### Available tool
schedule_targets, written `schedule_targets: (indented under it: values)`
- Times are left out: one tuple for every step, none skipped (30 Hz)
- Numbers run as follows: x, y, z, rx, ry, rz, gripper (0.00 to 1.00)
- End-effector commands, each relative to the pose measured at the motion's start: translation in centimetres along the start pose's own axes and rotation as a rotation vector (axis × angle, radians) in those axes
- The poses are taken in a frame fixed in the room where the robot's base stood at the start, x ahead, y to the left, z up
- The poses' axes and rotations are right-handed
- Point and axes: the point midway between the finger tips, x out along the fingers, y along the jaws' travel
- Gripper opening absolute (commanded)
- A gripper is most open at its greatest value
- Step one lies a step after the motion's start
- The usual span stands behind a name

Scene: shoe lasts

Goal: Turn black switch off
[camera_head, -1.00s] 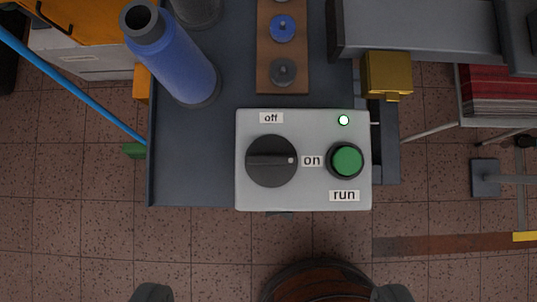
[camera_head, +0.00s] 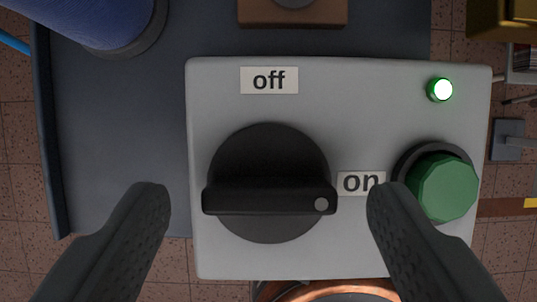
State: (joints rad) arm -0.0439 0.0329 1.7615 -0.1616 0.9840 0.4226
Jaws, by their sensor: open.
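The black switch (camera_head: 268,180) is a round rotary knob with a raised bar on a light grey control box (camera_head: 340,255). Its bar lies level, and the grey dot at its right end points at the "on" label (camera_head: 361,182). The "off" label (camera_head: 269,80) is above the knob. My gripper (camera_head: 260,200) is open, with one finger to the left and one to the right of the knob. I see no contact with the knob; the right finger overlaps the lower edge of the "on" label in view.
A green push button (camera_head: 442,186) sits right of the knob, close to my right finger. A lit indicator lamp (camera_head: 440,90) is above it. A blue bottle (camera_head: 95,15) stands on the dark tray (camera_head: 110,150) at upper left, near a wooden block (camera_head: 293,14).

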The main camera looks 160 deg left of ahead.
Motion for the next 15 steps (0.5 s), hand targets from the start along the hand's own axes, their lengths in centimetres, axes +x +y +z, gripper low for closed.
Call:
schedule_targets:
  values:
    - [0.40,0.02,0.00,0.000,0.000,0.000,0.69]
    - [0.57,0.01,0.00,0.000,0.000,0.000,0.69]
    - [0.76,0.01,-0.01,0.000,0.001,0.000,0.69]
    - [0.86,0.02,-0.01,0.000,0.001,0.000,0.69]
    - [0.94,0.02,-0.01,0.000,0.001,0.000,0.69]
    - [1.02,0.02,0.00,0.000,0.001,0.000,0.69]
    - [1.06,0.02,0.00,0.000,0.001,0.000,0.69]
    - [1.07,0.02,0.00,0.000,0.001,0.000,0.69]
    - [1.08,0.02,0.00,0.000,0.001,0.000,0.69]
    - [1.08,0.02,0.00,0.000,0.001,0.000,0.69]
    - [1.08,0.03,0.00,0.000,0.001,0.000,0.69]
    - [1.07,0.03,0.00,0.000,0.001,0.000,0.69]
    - [1.07,0.03,0.00,0.000,0.001,0.000,0.69]
    - [1.07,0.03,0.00,0.000,0.001,0.000,0.67]
    - [1.06,0.03,0.00,0.000,0.001,0.000,0.59]
